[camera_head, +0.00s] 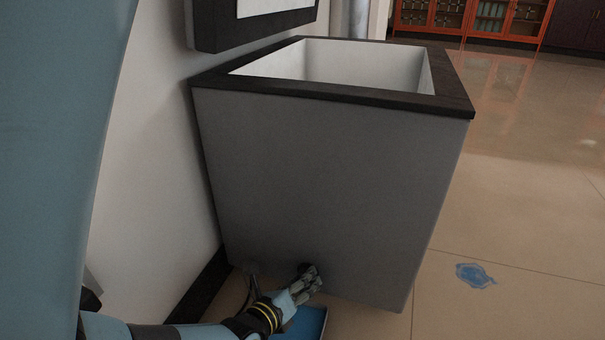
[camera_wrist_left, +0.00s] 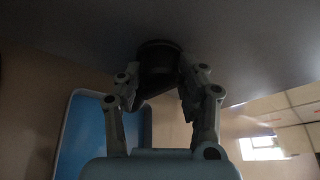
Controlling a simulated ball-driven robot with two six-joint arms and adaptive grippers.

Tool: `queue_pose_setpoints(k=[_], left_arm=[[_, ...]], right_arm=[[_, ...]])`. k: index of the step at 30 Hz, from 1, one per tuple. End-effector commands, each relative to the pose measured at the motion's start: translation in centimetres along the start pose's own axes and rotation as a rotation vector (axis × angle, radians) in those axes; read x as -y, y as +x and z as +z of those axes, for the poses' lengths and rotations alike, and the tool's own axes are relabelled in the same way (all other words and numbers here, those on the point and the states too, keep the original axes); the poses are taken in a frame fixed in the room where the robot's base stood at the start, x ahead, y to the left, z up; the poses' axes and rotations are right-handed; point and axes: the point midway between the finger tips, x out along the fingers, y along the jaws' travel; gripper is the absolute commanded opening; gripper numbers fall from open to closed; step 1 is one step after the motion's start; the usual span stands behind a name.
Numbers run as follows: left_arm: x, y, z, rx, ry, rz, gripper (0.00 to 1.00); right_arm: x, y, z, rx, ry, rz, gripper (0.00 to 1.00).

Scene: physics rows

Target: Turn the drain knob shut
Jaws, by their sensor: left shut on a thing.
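The drain knob (camera_wrist_left: 158,62) is a dark, round piece on the low front of a grey tank (camera_head: 320,180). In the left wrist view it sits between the fingers of my left gripper (camera_wrist_left: 160,88), which is shut on it. In the head view my left gripper (camera_head: 308,280) is at the tank's bottom edge and mostly covers the knob. How far the knob is turned cannot be told. My right gripper is not in view.
A blue tray (camera_head: 309,324) lies on the floor below the gripper; it also shows in the left wrist view (camera_wrist_left: 85,135). A blue puddle-like patch (camera_head: 475,275) lies on the floor at right. A white wall (camera_head: 160,130) stands close at left. The floor at right is otherwise open.

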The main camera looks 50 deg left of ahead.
Motion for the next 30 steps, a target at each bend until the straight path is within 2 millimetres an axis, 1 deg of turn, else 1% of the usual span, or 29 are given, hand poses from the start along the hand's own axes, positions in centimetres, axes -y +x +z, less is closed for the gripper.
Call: queue_pose_setpoints(k=[1, 6, 12, 26, 27, 30], left_arm=[[-0.33, -0.21, -0.21, -0.005, -0.021, -0.004, 0.07], [-0.4, -0.25, -0.23, -0.005, -0.094, -0.033, 0.07], [-0.43, -0.25, -0.24, -0.005, -0.141, -0.05, 0.08], [-0.51, -0.25, -0.18, -0.004, -0.154, -0.054, 0.08], [-0.52, -0.26, -0.18, -0.004, -0.154, -0.054, 0.43], [-0.49, -0.25, -0.18, -0.004, -0.153, -0.054, 0.56]], right_arm=[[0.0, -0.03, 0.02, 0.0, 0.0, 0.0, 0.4], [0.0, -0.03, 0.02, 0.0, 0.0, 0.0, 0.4], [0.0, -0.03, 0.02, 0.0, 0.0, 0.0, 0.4], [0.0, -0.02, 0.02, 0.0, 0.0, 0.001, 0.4], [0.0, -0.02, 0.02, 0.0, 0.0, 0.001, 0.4], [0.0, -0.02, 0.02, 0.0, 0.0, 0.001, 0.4]])
